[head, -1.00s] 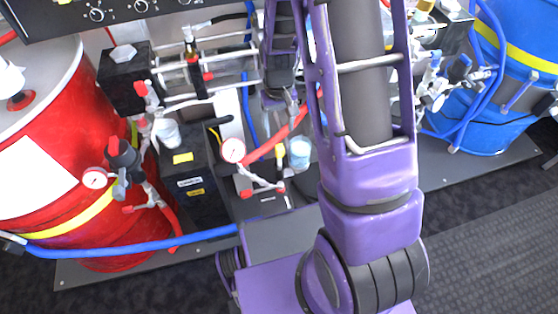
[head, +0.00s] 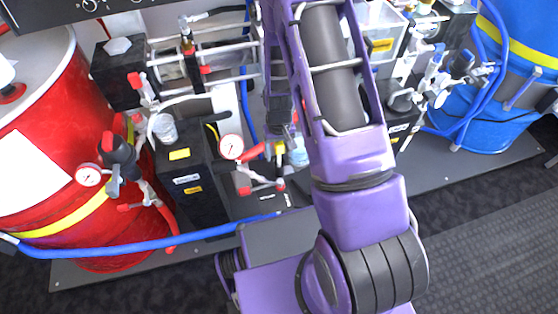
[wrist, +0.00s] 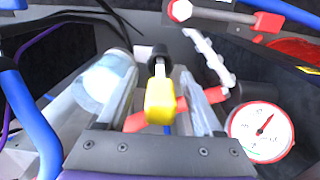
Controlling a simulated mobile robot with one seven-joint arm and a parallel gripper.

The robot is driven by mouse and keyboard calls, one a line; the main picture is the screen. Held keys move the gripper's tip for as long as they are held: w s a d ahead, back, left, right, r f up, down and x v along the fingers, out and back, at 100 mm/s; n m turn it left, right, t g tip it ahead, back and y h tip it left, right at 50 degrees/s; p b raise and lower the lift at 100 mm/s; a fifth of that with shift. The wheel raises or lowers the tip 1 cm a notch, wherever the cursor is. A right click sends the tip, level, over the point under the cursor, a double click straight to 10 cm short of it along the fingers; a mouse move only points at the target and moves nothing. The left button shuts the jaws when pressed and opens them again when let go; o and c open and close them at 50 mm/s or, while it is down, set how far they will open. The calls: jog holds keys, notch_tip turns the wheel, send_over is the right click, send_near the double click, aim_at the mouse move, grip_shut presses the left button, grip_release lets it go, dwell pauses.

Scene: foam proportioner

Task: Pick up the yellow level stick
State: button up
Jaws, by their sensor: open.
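A yellow piece on a short metallic stem, which looks like the yellow level stick (wrist: 160,101), is near the middle of the wrist view, with a black round part just beyond it. My gripper (wrist: 158,88) is open, with its grey fingers on either side of the yellow piece. I cannot tell whether either finger touches it. In the head view a small yellow patch (head: 280,148) shows beside the red-handled fittings, near the end of my arm. My arm hides much of the area around it.
A pressure gauge (wrist: 261,131) sits close to the right of my gripper. A pale cup or bottle (wrist: 100,84) is close on the left, with a blue hose (wrist: 28,112) beyond. A red drum (head: 60,160) and a blue drum (head: 500,110) flank the equipment.

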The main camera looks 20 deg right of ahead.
jog(key=shift+f, duration=0.1)
grip_shut()
dwell(0.3)
